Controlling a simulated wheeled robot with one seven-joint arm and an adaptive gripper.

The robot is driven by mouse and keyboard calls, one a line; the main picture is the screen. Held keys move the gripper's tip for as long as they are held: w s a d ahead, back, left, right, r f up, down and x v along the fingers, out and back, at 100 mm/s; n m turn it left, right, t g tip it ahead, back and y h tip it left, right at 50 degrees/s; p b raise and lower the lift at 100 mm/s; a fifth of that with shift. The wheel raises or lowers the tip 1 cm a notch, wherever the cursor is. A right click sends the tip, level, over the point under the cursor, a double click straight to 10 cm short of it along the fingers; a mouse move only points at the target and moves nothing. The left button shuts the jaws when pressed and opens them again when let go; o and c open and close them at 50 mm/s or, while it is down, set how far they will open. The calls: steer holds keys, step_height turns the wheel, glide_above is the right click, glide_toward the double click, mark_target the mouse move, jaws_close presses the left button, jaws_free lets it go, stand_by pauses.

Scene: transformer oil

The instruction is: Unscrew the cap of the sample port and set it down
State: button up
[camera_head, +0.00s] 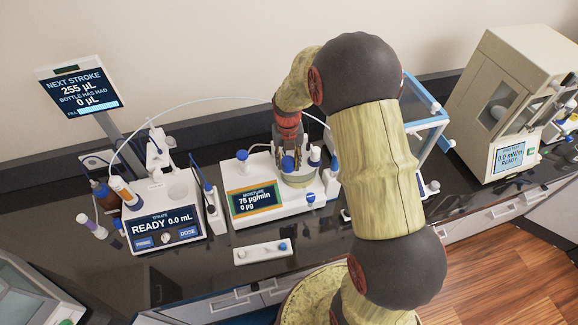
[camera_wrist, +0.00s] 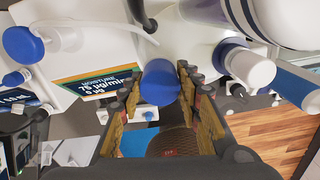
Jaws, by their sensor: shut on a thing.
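The moisture titrator (camera_head: 238,208) stands on the dark bench, with its screen reading 75 µg/min and 0 µg. My gripper (camera_head: 288,152) points down over its glass vessel (camera_head: 300,181). A blue cap (camera_head: 288,164) sits between my fingertips at the vessel's top. In the wrist view my gripper (camera_wrist: 160,92) has a finger on each side of the blue cap (camera_wrist: 160,80), shut on it. The sample port under the cap is hidden, so I cannot tell whether the cap is still seated on it.
A white-and-blue fitting (camera_wrist: 250,66) stands close beside my fingers. Left is a titrator (camera_head: 163,215) reading READY 0.0 mL, joined by a thin tube. A small white tray (camera_head: 263,252) lies in front. A blue-framed balance enclosure (camera_head: 425,120) stands right. Bare bench shows around the tray.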

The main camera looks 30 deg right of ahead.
steer(key=o, duration=1.3)
steer(key=shift+o, duration=0.3)
